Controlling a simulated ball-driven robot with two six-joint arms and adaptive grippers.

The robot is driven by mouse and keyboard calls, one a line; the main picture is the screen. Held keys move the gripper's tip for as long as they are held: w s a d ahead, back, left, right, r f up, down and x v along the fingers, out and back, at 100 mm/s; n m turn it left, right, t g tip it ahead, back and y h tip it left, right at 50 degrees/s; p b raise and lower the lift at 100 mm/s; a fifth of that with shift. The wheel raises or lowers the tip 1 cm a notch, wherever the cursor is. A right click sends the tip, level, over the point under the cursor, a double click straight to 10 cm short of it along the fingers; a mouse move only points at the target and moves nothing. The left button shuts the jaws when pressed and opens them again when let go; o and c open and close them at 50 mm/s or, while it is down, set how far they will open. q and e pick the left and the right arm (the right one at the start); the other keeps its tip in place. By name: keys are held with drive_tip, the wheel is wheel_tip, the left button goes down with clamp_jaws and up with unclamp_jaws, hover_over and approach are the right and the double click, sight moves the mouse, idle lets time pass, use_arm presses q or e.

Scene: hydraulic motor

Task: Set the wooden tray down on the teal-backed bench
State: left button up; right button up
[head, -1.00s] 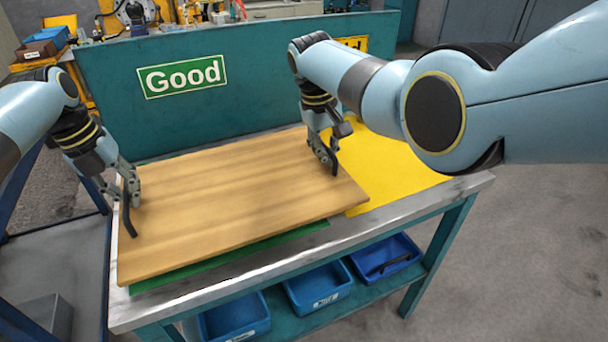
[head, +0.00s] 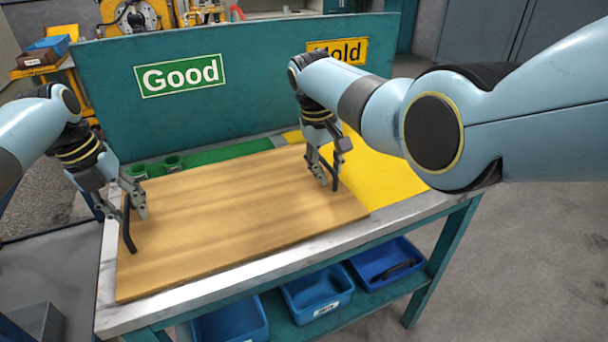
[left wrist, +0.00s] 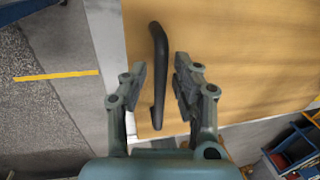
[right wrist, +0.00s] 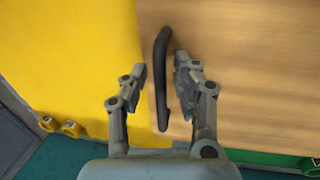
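The wooden tray (head: 225,220) is a flat light-brown board with a black bar handle at each end. It lies flat on the teal-backed bench (head: 300,263), over its left and middle part, close to the front edge. My left gripper (head: 130,203) is at the left handle (head: 129,228). In the left wrist view its fingers (left wrist: 160,82) stand apart either side of that handle (left wrist: 159,60), with gaps. My right gripper (head: 320,175) is at the right handle (head: 335,172). In the right wrist view its fingers (right wrist: 161,75) are likewise spread around the handle (right wrist: 161,50), clear of it.
The teal back panel (head: 260,75) carries "Good" (head: 180,76) and yellow (head: 338,50) signs. A green mat (head: 225,153) with green cups (head: 172,163) shows behind the tray; a yellow mat (head: 385,170) is bare at right. Blue bins (head: 318,293) sit on the lower shelf.

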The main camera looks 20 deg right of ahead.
drive_tip(key=shift+r, duration=0.25)
use_arm(q)
wheel_tip(320, 180, up, 12)
drive_tip(key=a, duration=0.2)
drive_tip(key=shift+s+a+f, duration=0.15)
use_arm(e)
wheel_tip(320, 180, up, 11)
drive_tip(key=a, duration=0.2)
drive_tip(key=shift+a, duration=0.2)
use_arm(q)
drive_tip(key=shift+f, duration=0.1)
use_arm(e)
drive_tip(key=shift+s, duration=0.15)
